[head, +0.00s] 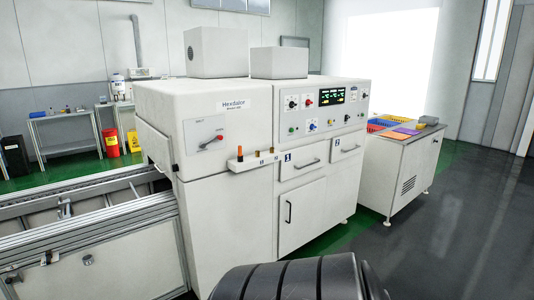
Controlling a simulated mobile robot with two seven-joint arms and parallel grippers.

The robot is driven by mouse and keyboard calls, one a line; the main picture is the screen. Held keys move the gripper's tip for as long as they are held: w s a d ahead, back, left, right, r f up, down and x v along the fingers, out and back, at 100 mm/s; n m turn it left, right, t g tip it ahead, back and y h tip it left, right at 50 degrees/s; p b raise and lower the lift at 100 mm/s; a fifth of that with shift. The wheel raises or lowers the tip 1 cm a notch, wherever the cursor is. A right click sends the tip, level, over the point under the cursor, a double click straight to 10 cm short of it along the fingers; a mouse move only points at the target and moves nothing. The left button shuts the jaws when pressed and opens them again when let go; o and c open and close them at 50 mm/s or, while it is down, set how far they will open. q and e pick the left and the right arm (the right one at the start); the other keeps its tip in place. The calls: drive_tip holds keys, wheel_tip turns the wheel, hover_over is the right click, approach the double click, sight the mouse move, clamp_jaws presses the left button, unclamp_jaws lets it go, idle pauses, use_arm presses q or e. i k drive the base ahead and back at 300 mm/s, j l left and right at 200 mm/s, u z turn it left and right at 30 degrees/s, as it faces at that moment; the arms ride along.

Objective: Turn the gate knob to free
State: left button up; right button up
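No part is readably marked as the gate knob, so I cannot tell which one it is. A small round knob (87,259) sits on the side panel of the conveyor (120,262) at the lower left. A lever handle with a red end (211,142) is on a square plate on the front of the white machine (225,215); it points up to the right. Small red and black knobs (308,101) are on the machine's control panel. Any position markings are too small to read. Neither of my grippers is in view.
A small ledge (252,162) with an orange post juts from the machine front. A side cabinet with coloured trays (396,134) stands at the right. A red bin (111,143) and a grey table (62,120) are behind the conveyor. The grey floor (455,240) at right is clear.

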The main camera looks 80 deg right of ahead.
sight(175, 168)
drive_tip(key=k+l+z, duration=0.1)
drive_tip(key=l+z, duration=1.1)
drive_tip(key=l, duration=0.15)
drive_tip(key=l+z, duration=0.4)
drive_tip(key=i, duration=0.05)
